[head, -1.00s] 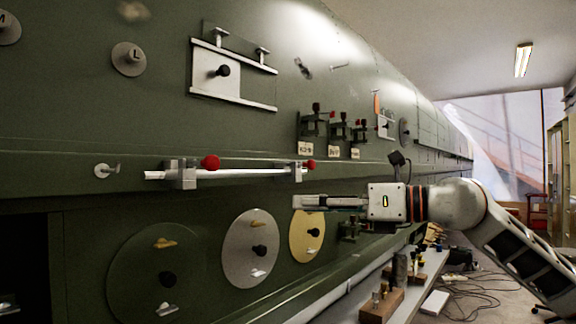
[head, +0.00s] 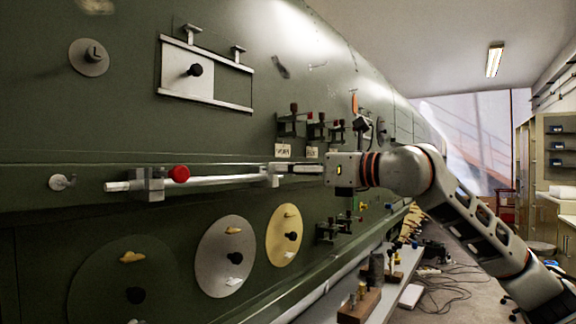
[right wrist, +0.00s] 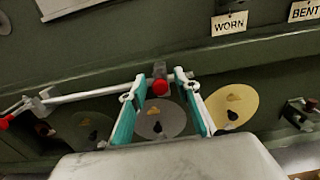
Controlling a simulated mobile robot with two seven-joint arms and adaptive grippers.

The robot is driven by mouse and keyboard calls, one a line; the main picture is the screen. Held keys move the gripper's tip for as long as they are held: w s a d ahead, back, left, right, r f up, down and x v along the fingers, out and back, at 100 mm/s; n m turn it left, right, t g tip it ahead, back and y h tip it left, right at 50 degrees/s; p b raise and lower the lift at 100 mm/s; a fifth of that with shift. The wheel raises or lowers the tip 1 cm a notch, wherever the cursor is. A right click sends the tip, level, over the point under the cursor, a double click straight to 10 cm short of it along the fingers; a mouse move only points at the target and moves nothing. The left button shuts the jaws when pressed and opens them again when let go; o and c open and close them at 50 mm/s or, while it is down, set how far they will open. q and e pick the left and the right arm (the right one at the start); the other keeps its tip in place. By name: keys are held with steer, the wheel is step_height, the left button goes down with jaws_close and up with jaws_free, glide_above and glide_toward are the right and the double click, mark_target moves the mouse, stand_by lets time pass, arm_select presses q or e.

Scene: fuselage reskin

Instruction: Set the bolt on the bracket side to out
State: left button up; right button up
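A light metal rod (head: 225,179) runs along the green fuselage wall through a left bracket block (head: 150,184) and a right block (head: 272,174). A red knob (head: 179,174) sits by the left block. My right gripper (head: 284,169) is at the rod's right end, level with it. In the right wrist view the fingers of my right gripper (right wrist: 160,82) stand apart, with a second red knob (right wrist: 160,86) between them and gaps on both sides. Whether they touch it I cannot tell. That knob is hidden in the head view. My left gripper is not in view.
Small clamps with tags (head: 283,151) sit above and right of the rod. Below are round plates, one grey (head: 225,257) and one yellow (head: 284,235). A bench with wooden blocks (head: 358,306) stands at the lower right. Cables lie on the floor.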

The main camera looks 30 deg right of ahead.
steer(key=shift+w, duration=0.15)
jaws_close()
steer(key=b+v, duration=0.1)
steer(key=v, duration=0.1)
steer(key=shift+s, duration=0.3)
jaws_free()
steer(key=shift+s+d, duration=0.15)
steer(key=shift+s, duration=0.05)
steer(key=shift+w, duration=0.1)
